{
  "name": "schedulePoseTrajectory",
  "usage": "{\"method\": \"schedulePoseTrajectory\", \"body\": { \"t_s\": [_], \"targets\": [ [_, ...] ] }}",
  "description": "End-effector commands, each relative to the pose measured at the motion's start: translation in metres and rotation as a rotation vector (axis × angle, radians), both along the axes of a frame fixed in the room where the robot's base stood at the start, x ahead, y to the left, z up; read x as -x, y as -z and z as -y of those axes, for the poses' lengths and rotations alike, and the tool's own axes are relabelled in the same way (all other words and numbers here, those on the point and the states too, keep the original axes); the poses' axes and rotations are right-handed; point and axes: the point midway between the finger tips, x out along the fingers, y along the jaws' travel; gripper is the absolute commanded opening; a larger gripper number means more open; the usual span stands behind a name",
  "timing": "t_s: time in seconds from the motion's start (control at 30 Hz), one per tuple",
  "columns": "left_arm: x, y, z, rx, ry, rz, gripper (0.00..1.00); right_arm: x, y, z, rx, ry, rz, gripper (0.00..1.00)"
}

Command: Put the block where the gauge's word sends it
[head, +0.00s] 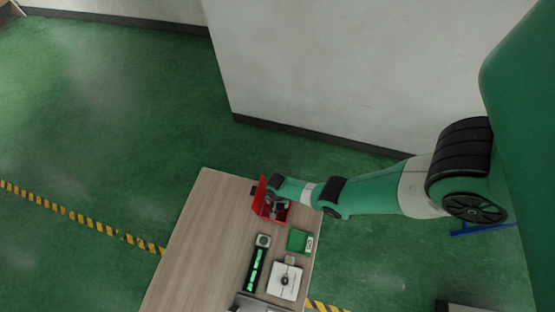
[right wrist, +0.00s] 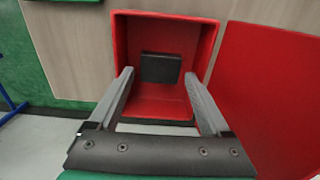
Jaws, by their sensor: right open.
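A dark block (right wrist: 160,67) lies inside an open red box (right wrist: 165,22), near its far wall. In the head view the red box (head: 261,199) stands near the table's far end, with a red panel raised on its left. My right gripper (right wrist: 158,76) is open and reaches over the box; its fingers point into it on either side of the block, with no clear contact. In the head view the right gripper (head: 275,206) partly hides the box. A black gauge strip (head: 256,270) shows green bars; its word is too small to read. My left gripper is not in view.
A green tray (head: 299,240) with a pale label sits below the red box. A white lever plate (head: 286,281) and a small grey fixture (head: 263,240) are nearby. The wooden table (head: 205,240) is clear on its left side.

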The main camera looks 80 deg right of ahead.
Motion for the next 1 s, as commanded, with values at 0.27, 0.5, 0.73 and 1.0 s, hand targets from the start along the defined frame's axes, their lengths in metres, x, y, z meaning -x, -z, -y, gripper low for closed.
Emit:
{"method": "schedulePoseTrajectory", "body": {
  "t_s": [0.27, 0.5, 0.73, 1.0],
  "targets": [
    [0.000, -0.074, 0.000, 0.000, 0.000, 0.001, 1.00, 0.000, -0.073, 0.000, 0.000, 0.000, 0.000, 0.81],
    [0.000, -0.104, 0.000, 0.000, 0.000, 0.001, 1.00, 0.000, -0.103, 0.000, 0.000, 0.000, 0.000, 0.81],
    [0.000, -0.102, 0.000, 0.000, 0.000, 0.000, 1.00, 0.000, -0.102, 0.000, 0.000, 0.000, 0.000, 0.81],
    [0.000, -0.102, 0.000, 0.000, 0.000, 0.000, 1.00, -0.009, -0.106, 0.002, 0.007, -0.013, 0.020, 0.81]
  ]
}}
